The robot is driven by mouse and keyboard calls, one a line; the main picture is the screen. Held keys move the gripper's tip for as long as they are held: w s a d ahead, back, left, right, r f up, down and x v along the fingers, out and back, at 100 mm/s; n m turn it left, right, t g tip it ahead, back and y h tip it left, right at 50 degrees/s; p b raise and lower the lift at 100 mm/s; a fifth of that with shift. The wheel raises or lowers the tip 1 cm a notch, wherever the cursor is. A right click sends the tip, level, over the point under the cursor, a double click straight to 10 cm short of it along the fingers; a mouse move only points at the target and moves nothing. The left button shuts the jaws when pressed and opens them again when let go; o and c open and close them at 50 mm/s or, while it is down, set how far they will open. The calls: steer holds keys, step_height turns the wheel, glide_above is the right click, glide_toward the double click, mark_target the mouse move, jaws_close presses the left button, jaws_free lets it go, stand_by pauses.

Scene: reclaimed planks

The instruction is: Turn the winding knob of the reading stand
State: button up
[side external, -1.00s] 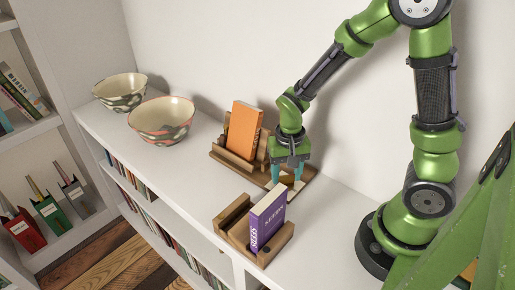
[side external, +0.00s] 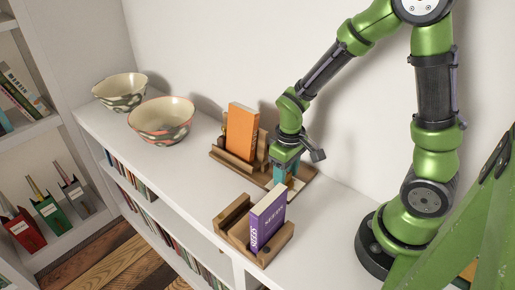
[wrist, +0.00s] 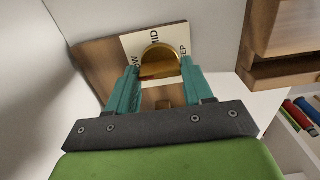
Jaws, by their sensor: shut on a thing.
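The reading stand (side external: 219,155) is wooden, with an orange book (side external: 241,133) propped on it, near the wall in the side view. Its brass, round winding knob (wrist: 160,62) shows in the wrist view, in front of a pale dial plate (wrist: 133,44) lettered MID in the middle, with partly covered words at either side. My gripper (side external: 282,181) is over the right part of the stand's base. In the wrist view its teal fingers (wrist: 160,82) are shut on the knob, one on each side. The knob is hidden in the side view.
A second wooden stand (side external: 233,222) holding a purple book (side external: 266,218) is close in front of my gripper. Two patterned bowls, one pink-rimmed (side external: 162,121) and one farther back (side external: 120,91), stand at the left. The white shelf top (side external: 190,158) is clear between them.

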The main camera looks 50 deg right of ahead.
stand_by(0.5)
steer(key=o, duration=1)
steer(key=shift+o, duration=0.2)
step_height(320, 180, up, 17)
steer(key=s+a+r+m+t+y, duration=0.2)
steer(key=s+a+r+m+t, duration=0.1)
steer(key=s+t, duration=0.3)
steer(key=shift+s+a+r+m+t, duration=0.15)
steer(key=shift+s+r+m+t, duration=0.05)
steer(key=shift+r+m+t, duration=0.35)
